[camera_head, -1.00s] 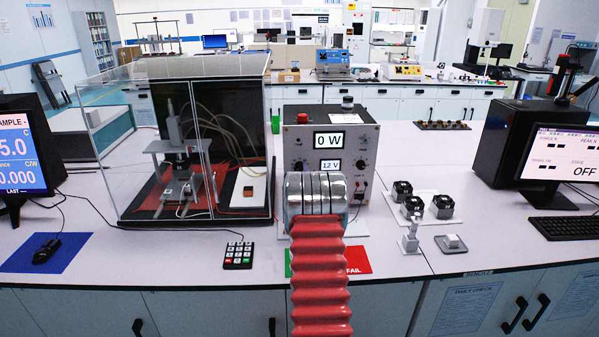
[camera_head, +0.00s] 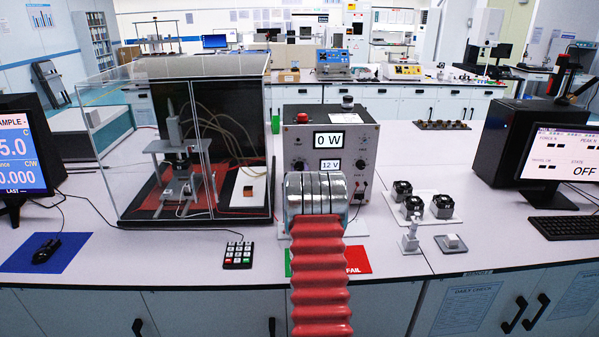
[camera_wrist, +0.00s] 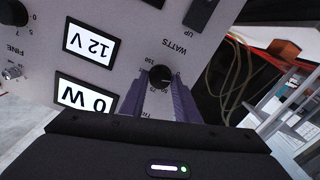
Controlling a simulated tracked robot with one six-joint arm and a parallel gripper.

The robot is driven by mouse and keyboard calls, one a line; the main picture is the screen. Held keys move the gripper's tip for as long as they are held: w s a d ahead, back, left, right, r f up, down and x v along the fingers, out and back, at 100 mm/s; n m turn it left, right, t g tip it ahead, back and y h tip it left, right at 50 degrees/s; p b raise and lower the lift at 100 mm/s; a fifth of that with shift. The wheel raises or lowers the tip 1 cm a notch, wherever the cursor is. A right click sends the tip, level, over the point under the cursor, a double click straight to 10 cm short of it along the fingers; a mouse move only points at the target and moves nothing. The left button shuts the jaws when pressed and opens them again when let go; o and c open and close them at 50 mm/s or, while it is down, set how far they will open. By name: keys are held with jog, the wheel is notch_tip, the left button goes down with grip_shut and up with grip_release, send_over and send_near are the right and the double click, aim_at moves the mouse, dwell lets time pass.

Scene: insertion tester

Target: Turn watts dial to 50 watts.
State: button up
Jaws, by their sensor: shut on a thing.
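The power supply (camera_head: 334,142) stands on the bench, with a display reading 0 W (camera_head: 328,140) and one below it reading 12 V (camera_head: 331,165). The wrist view shows its panel upside down, with the 0 W display (camera_wrist: 85,97) beside the black watts dial (camera_wrist: 160,75). My gripper (camera_wrist: 158,84) has its purple fingers on either side of this dial and is shut on it. Part of the dial and its scale is hidden by the fingers, so I cannot read its setting exactly. In the head view my red and silver arm hides the gripper.
A clear enclosure (camera_head: 120,160) with a test rig stands left of the supply. A keypad (camera_head: 238,255) lies in front. Several small fans lie on a white plate (camera_head: 456,211) at right. A FINE knob (camera_wrist: 12,72) shows at the wrist view's left.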

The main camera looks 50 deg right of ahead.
jog(key=m, duration=0.7)
jog(key=shift+s, duration=0.1)
jog(key=m, duration=0.6)
jog(key=shift+s+d+f, duration=0.1)
dwell(0.4)
jog(key=o, duration=1)
jog(key=shift+o, duration=0.2)
jog(key=v, duration=1.3)
jog(key=shift+s+a, duration=0.3)
